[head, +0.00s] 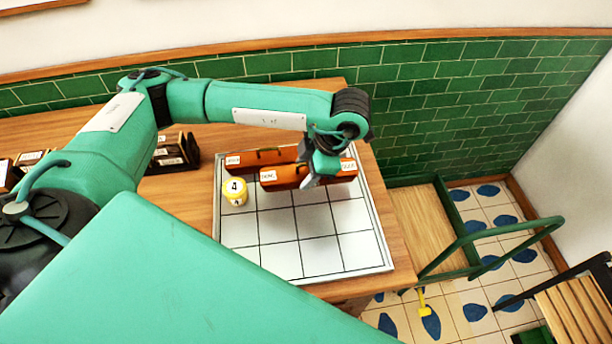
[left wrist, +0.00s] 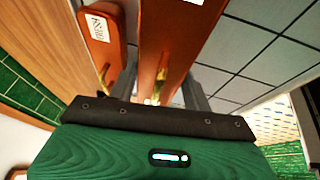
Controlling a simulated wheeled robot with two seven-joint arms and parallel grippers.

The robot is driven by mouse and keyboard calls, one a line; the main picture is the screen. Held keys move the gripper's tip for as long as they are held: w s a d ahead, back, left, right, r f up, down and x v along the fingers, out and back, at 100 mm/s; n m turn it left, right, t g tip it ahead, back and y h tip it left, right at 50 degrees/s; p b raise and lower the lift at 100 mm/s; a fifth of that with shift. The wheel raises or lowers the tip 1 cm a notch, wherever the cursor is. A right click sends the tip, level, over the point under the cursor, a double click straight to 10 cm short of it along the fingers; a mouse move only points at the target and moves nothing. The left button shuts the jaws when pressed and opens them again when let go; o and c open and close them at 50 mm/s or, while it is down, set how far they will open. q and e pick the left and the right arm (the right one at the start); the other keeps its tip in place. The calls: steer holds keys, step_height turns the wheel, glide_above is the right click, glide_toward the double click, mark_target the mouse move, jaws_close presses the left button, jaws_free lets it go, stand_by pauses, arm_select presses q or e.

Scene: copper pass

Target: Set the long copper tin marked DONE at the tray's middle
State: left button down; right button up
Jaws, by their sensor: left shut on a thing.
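A long copper tin (head: 284,178) with a white label that seems to read DONE lies along the tray's back part. My left gripper (head: 318,170) is shut on it near its middle, from above. A second white label shows at its right end. In the left wrist view the held tin (left wrist: 178,38) runs between the fingers (left wrist: 160,92). I cannot tell whether it touches the tray. The tray (head: 300,283) is white with a black grid. Another copper tin (head: 268,157) lies behind the held one, its label too small to read surely. My right gripper is not in view.
A yellow-and-white pot (head: 235,191) marked 4 stands at the tray's left side, close to the held tin's left end. The tray's middle and front squares are bare. Dark labelled boxes (head: 172,155) stand left of the tray. A green tiled wall (head: 440,100) rises behind.

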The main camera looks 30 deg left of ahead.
arm_select(q)
step_height(320, 180, down, 3)
steer(key=shift+p, duration=0.35)
steer(key=shift+f, duration=0.1)
steer(key=c, duration=1)
jaws_free()
steer(key=o, duration=0.4)
steer(key=shift+d+r, duration=0.1)
steer(key=shift+r, duration=0.15)
steer(key=b+v, duration=0.1)
steer(key=v, duration=1)
steer(key=shift+w+r+b, duration=0.1)
steer(key=shift+r+b, duration=0.2)
steer(key=shift+b, duration=0.1)
steer(key=shift+f, duration=0.1)
